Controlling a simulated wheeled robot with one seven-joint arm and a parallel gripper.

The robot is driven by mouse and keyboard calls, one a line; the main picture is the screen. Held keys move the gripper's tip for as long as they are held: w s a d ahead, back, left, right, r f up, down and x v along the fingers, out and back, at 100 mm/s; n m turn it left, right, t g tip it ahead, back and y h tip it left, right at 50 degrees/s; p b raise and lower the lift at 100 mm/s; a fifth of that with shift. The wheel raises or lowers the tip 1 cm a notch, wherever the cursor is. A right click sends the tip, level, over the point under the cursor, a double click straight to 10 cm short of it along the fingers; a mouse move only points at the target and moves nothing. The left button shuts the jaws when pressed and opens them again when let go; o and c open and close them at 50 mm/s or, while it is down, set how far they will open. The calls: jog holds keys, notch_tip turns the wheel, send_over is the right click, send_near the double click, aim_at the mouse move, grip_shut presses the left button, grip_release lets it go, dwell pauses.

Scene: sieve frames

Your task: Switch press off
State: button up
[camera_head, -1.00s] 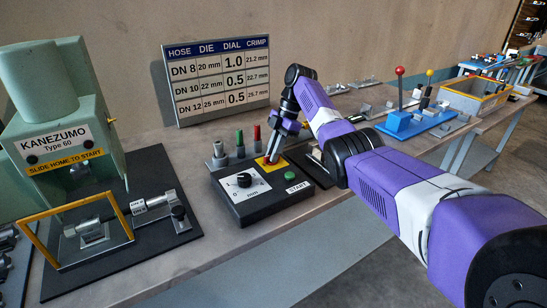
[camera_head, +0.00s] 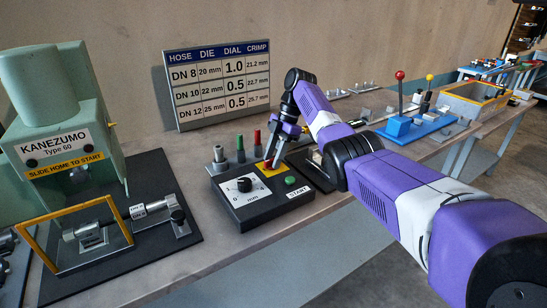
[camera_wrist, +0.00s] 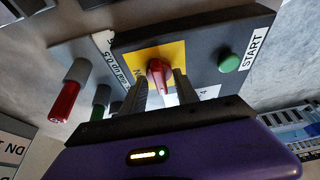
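The red switch knob (camera_wrist: 159,74) sits on a yellow plate (camera_wrist: 133,58) on the black control box (camera_wrist: 205,50). In the head view the knob (camera_head: 267,165) is partly hidden by my gripper. My gripper (camera_wrist: 161,76) reaches down to it, with one fingertip on each side of the knob. The fingers stand apart, and a narrow gap seems to show beside the knob; contact is hard to make out. The press (camera_head: 58,120), a green machine marked KANEZUMO, stands at the left. Part of the plate's lettering is hidden behind the fingers.
The box also carries a green START button (camera_head: 290,181) and a black dial (camera_head: 244,185). Several dies with coloured handles (camera_head: 239,145) stand just behind it. A chart (camera_head: 222,84) stands at the back. A blue fixture with levers (camera_head: 405,128) is to the right.

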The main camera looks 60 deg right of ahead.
jog(key=v, duration=0.7)
jog(key=shift+d+r+b, duration=0.15)
jog(key=shift+r+b, duration=0.15)
jog(key=shift+b, duration=0.05)
jog(key=shift+s, duration=0.1)
